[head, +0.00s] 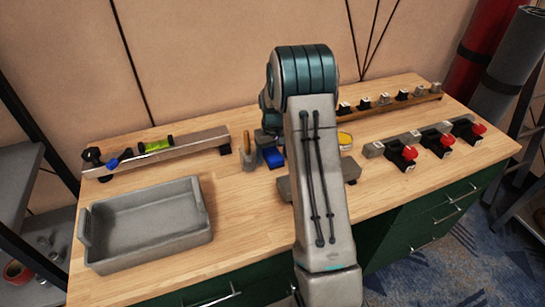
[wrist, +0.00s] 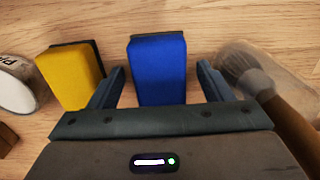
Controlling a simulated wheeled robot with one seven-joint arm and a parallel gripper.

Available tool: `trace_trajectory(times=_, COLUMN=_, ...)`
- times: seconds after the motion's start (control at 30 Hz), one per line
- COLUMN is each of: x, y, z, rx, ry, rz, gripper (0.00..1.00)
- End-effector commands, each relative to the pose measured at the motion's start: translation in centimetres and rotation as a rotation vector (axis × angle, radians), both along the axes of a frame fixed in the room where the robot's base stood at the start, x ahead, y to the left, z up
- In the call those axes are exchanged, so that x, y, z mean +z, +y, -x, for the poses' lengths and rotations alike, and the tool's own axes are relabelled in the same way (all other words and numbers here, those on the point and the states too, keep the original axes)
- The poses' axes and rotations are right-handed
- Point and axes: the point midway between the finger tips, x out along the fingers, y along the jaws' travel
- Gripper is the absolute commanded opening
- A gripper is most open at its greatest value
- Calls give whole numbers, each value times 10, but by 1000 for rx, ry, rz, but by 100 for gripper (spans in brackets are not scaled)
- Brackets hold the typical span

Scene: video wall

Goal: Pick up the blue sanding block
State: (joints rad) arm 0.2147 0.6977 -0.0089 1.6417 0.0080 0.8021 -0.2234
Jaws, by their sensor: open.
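The blue sanding block (wrist: 158,72) lies on the wooden bench, between the two fingers of my open gripper (wrist: 160,84) in the wrist view. There is a gap on each side, wider on the right. In the head view the blue block (head: 273,157) shows just left of my arm. My arm hides much of the gripper there. I cannot tell how high the fingers are above the bench.
A yellow block (wrist: 72,76) lies close beside my left finger in the wrist view. A clear jar (wrist: 252,75) with a wooden-handled tool stands close to the right finger. A white can (wrist: 15,85) is further left. A grey tray (head: 205,237) sits at the bench's front left.

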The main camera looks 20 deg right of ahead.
Motion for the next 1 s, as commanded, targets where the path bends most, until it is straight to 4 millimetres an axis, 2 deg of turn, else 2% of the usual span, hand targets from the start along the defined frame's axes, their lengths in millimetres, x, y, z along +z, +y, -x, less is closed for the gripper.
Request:
trace_trajectory(times=0.07, x=0, y=0, z=0, rx=0, ry=0, rz=0, gripper=73)
trace_trajectory(times=0.23, x=0, y=0, z=0, rx=0, ry=0, rz=0, gripper=25)
trace_trajectory(times=0.67, x=6, y=0, z=-1, rx=0, ry=-2, rz=1, gripper=25)
trace_trajectory(times=0.77, x=17, y=0, z=-1, rx=0, ry=-4, rz=1, gripper=25)
trace_trajectory(times=0.9, x=41, y=0, z=-1, rx=0, ry=-5, rz=1, gripper=25)
trace_trajectory(times=1.0, x=53, y=-21, z=11, rx=-7, ry=-2, rz=1, gripper=25)
